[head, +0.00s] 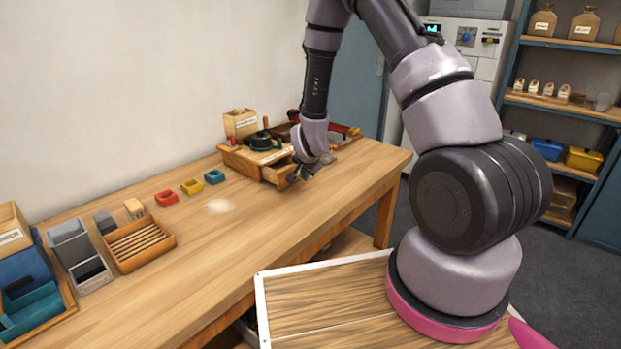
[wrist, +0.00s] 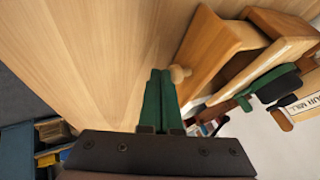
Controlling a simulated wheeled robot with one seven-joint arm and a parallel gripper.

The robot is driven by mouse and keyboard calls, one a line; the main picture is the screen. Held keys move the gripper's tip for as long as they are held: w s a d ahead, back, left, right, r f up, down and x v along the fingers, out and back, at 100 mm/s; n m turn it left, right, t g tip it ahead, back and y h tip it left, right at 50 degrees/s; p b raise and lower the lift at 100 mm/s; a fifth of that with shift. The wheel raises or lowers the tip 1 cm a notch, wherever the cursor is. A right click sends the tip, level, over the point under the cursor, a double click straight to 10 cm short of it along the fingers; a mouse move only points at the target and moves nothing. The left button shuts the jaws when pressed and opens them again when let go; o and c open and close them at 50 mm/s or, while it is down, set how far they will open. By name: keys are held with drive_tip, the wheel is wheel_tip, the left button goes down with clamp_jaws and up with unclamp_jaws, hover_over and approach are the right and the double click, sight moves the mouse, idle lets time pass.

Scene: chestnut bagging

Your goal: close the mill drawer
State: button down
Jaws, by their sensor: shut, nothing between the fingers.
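The wooden mill (head: 243,160) stands at the far end of the table, with a dark top. Its drawer (head: 277,173) sticks out of the front, towards my gripper (head: 293,177). In the wrist view the drawer (wrist: 214,44) shows at upper right, pulled out of the mill body, with a round wooden knob (wrist: 180,73) on its front. My gripper's green fingers (wrist: 160,78) are shut and empty, with their tips right beside the knob. I cannot tell whether they touch it. In the head view my gripper partly hides the drawer front.
Red (head: 166,197), yellow (head: 191,186) and teal (head: 214,176) small boxes stand left of the mill. A slotted wooden tray (head: 140,246) and grey bins (head: 70,241) are at the near left. The table (head: 235,235) is clear in front of the drawer.

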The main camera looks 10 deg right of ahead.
drive_tip(key=shift+w, duration=0.1)
drive_tip(key=w+a, duration=0.1)
drive_tip(key=w, duration=0.1)
drive_tip(key=w+a, duration=0.4)
drive_tip(key=w, duration=0.1)
drive_tip(key=shift+a, duration=0.15)
drive_tip(key=shift+w+a+r, duration=0.1)
drive_tip(key=shift+w, duration=0.05)
